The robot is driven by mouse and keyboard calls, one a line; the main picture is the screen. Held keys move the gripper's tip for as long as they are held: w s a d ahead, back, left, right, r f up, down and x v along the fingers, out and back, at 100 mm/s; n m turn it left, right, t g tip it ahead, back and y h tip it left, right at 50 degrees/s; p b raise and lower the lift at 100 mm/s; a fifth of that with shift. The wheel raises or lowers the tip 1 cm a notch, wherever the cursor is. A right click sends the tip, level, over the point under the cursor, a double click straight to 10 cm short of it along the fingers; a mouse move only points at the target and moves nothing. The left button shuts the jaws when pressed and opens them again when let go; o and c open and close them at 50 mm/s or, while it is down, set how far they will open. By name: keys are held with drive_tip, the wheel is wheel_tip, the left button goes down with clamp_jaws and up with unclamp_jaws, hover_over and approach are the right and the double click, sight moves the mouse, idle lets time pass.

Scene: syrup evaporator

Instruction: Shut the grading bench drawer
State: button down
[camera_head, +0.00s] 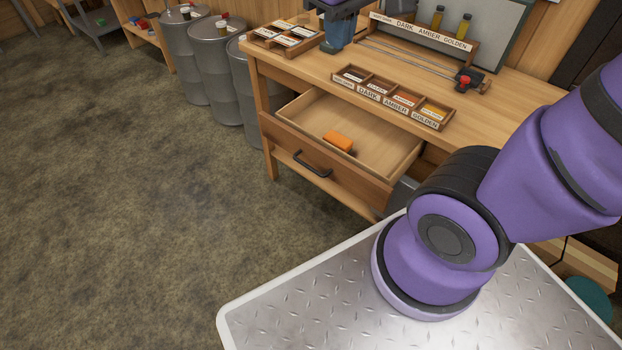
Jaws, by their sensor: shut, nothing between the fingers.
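The grading bench (490,92) is a wooden bench with its drawer (375,142) pulled well out toward the open floor. The drawer front has a dark bar handle (312,166). An orange block (338,141) lies inside the drawer, near its front. My gripper (337,46) shows at the top edge of the view, pointing down over the bench top, behind the open drawer. It is shut and empty, apart from the drawer and handle. Its upper part is cut off by the frame.
A sample tray (388,104) with labelled compartments sits on the bench top above the drawer. Another tray (284,41) stands at the bench's left end, and a rack with bottles (425,32) at the back. Grey drums (213,68) stand left. The floor before the drawer is clear.

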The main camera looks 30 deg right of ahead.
drive_tip(key=w+a+f+n+g+h, duration=0.3)
drive_tip(key=w+a+f, duration=0.3)
drive_tip(key=f, duration=0.4)
drive_tip(key=a+f+n+h, duration=0.4)
drive_tip(key=f+n+h, duration=0.15)
drive_tip(key=f, duration=0.75)
drive_tip(key=a+f+n+h, duration=0.4)
drive_tip(key=f+h, duration=0.2)
drive_tip(key=f, duration=0.7)
wheel_tip(320, 180, down, 12)
drive_tip(key=s+d+n+t+h, duration=0.1)
drive_tip(key=d+n+t+h, duration=0.1)
drive_tip(key=n+t+h, duration=0.4)
drive_tip(key=w+d+r+t+y, duration=0.2)
drive_tip(key=w+d, duration=0.2)
drive_tip(key=d, duration=0.8)
drive_tip(key=shift+w+d, duration=0.2)
drive_tip(key=shift+d, duration=0.05)
drive_tip(key=shift+d+r+n, duration=0.1)
drive_tip(key=shift+n, duration=0.15)
